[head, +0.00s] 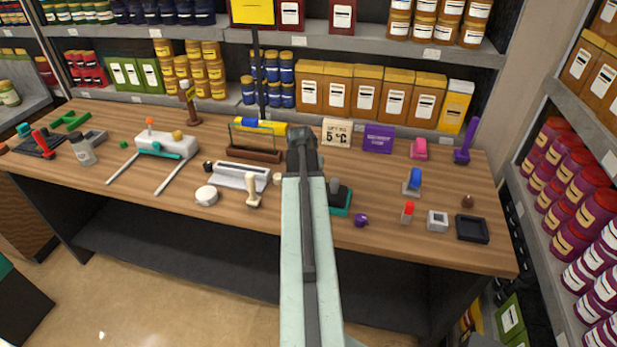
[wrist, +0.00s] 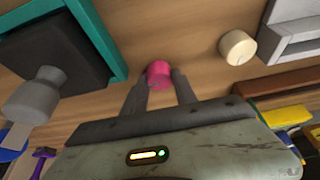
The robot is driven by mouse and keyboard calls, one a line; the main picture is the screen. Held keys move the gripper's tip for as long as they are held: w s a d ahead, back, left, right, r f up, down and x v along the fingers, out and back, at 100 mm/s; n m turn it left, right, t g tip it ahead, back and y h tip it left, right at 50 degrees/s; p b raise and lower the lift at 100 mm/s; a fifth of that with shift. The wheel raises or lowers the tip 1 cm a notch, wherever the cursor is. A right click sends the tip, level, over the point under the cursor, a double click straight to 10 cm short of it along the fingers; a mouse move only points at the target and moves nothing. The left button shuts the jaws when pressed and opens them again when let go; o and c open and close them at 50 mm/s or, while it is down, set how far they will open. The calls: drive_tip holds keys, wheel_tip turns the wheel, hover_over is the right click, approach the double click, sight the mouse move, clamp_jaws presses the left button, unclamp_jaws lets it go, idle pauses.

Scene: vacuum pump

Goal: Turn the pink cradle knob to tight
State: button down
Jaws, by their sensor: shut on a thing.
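The pink cradle knob (wrist: 158,74) is a short round cylinder seen between my fingertips in the wrist view. My gripper (wrist: 160,82) is shut on it, with one finger on each side. In the head view my arm reaches over the table and my gripper (head: 302,150) hides the knob. No tight mark or pointer on the knob can be made out.
A cream round knob (wrist: 238,47) stands to the right in the wrist view. A teal-edged black block (wrist: 60,45) with a grey handle lies to the left. A silver device (head: 243,177) and a brown cradle-like piece (head: 253,154) stand left of my arm on the wooden table.

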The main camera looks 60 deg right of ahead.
idle(0.3)
drive_tip(key=c, duration=1)
unclamp_jaws()
drive_tip(key=shift+r, duration=0.1)
drive_tip(key=w+p+v, duration=0.1)
drive_tip(key=p+v, duration=0.6)
drive_tip(key=shift+s+r, duration=0.3)
drive_tip(key=shift+s, duration=0.25)
drive_tip(key=shift+a, duration=0.15)
